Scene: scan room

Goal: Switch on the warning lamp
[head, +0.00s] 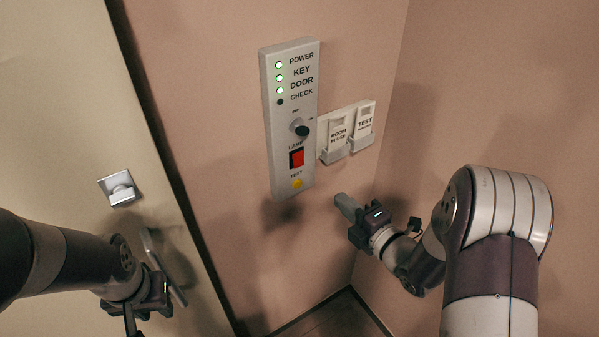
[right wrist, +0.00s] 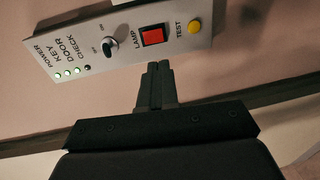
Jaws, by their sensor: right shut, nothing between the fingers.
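The white control panel (head: 287,178) is fixed upright on the pink wall. Its red LAMP rocker switch (head: 296,158) also shows in the right wrist view (right wrist: 153,36). The indicators beside POWER, KEY and DOOR are lit green; the one beside CHECK (head: 280,102) is dark. My right gripper (head: 343,201) is shut and empty, below and to the right of the panel. In the right wrist view its fingertips (right wrist: 155,68) point toward the panel edge just below the red switch, apart from it. My left gripper (head: 148,303) is low at the left by the door; its fingers are unclear.
A dark knob (head: 302,130) sits above the red switch and a yellow TEST button (head: 297,183) below it. The door (head: 70,130) has a small latch plate (head: 119,188) and a handle (head: 165,262).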

